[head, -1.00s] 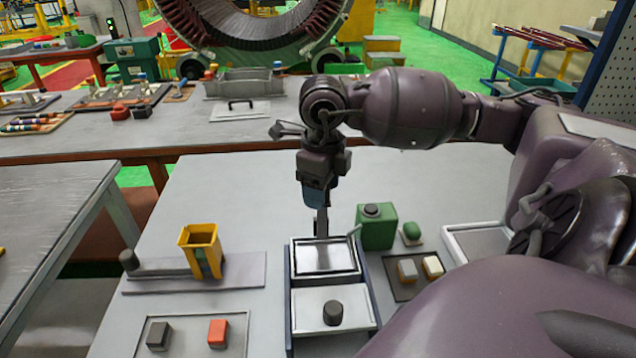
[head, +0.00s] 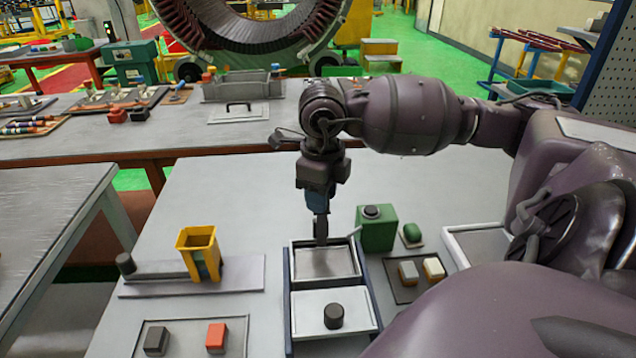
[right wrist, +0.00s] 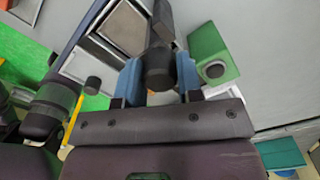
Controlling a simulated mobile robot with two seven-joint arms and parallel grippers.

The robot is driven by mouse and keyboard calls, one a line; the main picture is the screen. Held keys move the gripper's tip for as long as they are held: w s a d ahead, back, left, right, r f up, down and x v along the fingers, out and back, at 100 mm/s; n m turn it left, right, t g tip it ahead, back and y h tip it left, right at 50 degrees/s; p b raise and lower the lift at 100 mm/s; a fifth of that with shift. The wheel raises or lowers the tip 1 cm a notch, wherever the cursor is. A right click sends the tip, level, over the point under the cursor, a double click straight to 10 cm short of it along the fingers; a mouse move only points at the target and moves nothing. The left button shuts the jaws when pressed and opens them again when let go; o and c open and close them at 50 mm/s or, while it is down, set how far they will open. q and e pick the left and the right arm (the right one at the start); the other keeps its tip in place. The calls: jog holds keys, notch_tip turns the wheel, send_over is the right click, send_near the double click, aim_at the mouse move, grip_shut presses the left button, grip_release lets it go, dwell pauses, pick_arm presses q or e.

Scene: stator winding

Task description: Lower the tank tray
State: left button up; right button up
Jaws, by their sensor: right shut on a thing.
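The tank (head: 373,285) is a narrow dark-blue-walled box on the near table. Its far compartment holds a grey metal tray (head: 325,263), sunk below the rim with inner walls showing. My right gripper (head: 321,232) points straight down at the tank's far edge. In the right wrist view its blue fingers (right wrist: 159,76) are shut on a dark round handle (right wrist: 158,60). The handle's join to the tray is hidden. The grey compartment also shows there (right wrist: 125,24). My left gripper is not in view.
A white lid with a black knob (head: 333,315) covers the tank's near half. A green can (head: 376,230) stands close on the right. A yellow holder (head: 199,253) stands left, and a tray with dark and red blocks (head: 216,338) lies front left.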

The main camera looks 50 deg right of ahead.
jog(key=shift+f+b, duration=0.85)
jog(key=shift+f, duration=0.95)
jog(key=o, duration=0.7)
jog(key=shift+r, duration=0.1)
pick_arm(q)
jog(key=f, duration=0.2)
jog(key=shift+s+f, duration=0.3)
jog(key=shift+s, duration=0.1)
pick_arm(e)
jog(key=shift+r, duration=0.1)
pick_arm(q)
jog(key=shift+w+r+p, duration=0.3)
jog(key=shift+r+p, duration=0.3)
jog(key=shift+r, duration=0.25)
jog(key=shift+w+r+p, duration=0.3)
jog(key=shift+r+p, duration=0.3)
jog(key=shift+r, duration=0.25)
pick_arm(e)
jog(key=shift+r, duration=2.9)
